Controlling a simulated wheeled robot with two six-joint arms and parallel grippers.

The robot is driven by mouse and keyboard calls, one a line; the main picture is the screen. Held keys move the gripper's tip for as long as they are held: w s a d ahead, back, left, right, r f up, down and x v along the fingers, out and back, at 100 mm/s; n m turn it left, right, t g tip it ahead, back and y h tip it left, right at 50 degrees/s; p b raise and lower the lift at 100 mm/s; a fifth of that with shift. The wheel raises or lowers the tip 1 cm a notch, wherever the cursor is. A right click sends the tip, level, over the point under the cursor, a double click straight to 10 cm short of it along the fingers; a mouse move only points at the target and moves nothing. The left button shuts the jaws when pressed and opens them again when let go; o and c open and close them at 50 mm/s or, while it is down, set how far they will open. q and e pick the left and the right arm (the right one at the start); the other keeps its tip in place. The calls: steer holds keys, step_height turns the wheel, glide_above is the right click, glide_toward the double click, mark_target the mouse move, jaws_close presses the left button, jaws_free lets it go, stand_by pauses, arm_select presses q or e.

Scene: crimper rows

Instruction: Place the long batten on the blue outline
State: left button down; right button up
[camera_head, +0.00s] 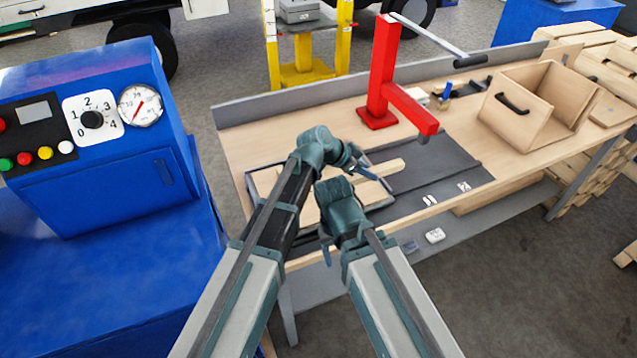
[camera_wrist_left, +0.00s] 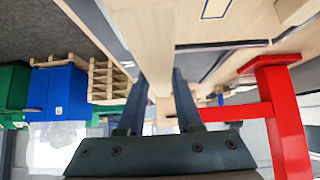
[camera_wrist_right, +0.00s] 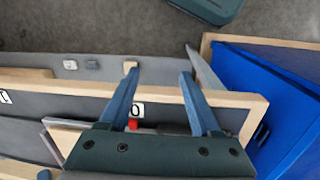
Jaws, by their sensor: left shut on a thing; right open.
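The long batten (camera_head: 386,169) is a pale wooden bar above the left part of the workbench. My left gripper (camera_head: 369,172) is shut on it. In the left wrist view the batten (camera_wrist_left: 146,35) runs between the fingers and past their tips. Part of a blue outline (camera_wrist_left: 216,8) shows on a pale surface at the top of that view, to the right of the batten and apart from it. I cannot make out the outline in the head view. My right gripper (camera_head: 326,250) is open and empty near the bench's front edge; its spread fingers (camera_wrist_right: 160,75) show in the right wrist view.
A red press (camera_head: 383,75) stands on the bench (camera_head: 245,145) behind the left gripper. A dark mat (camera_head: 440,160) lies right of the batten. A wooden box (camera_head: 520,105) stands further right. A blue control cabinet (camera_head: 110,190) stands close on the left.

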arm_select(q)
steer(key=b, duration=0.1)
glide_above(315, 187)
steer(key=shift+d+f, duration=0.4)
steer(key=shift+f, duration=0.25)
steer(key=f+b, duration=0.2)
steer(key=a+f+b, duration=0.1)
steer(key=f+b, duration=0.1)
steer(key=shift+r, duration=0.15)
steer(key=c, duration=0.6)
jaws_free()
